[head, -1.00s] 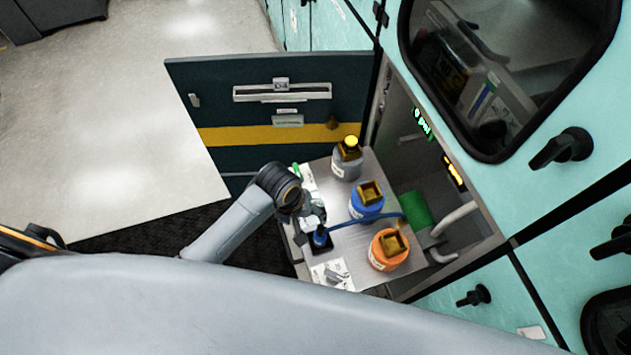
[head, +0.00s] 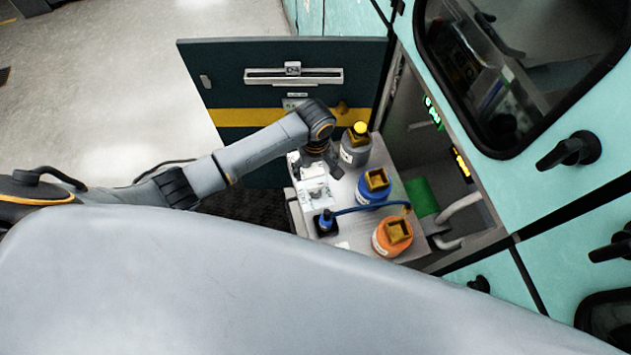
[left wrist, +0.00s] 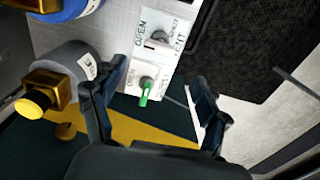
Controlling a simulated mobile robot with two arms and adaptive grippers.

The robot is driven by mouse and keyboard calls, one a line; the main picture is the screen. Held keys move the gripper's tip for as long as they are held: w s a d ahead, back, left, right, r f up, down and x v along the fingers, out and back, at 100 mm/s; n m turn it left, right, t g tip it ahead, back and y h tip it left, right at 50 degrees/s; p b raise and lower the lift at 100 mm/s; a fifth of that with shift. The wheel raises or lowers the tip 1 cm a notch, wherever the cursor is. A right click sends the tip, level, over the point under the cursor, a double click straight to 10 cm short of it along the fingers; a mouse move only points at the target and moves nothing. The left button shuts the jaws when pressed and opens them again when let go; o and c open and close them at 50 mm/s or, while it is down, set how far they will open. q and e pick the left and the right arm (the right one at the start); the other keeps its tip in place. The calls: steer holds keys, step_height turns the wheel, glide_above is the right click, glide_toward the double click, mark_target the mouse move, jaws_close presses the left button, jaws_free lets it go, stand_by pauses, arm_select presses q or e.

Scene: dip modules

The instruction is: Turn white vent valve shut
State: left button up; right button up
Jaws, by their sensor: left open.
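The white vent valve lies beyond the fingertips. In the head view my left gripper (head: 320,160) is over the back left of the grey shelf, partly hidden by its own wrist. My right gripper is not in view.
On the pull-out shelf (head: 392,192) stand a grey bottle with a yellow cap (head: 355,148), a blue bottle (head: 374,188) and an orange bottle (head: 391,238). A blue hose (head: 370,207) runs from a blue connector (head: 326,222). A dark open door (head: 255,75) stands behind.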

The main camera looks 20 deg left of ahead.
mark_target(315, 185)
arm_select(q)
step_height(315, 185, down, 9)
steer(key=shift+w+f, duration=0.1)
steer(key=shift+f, duration=0.1)
stand_by(0.3)
steer(key=c, duration=1.2)
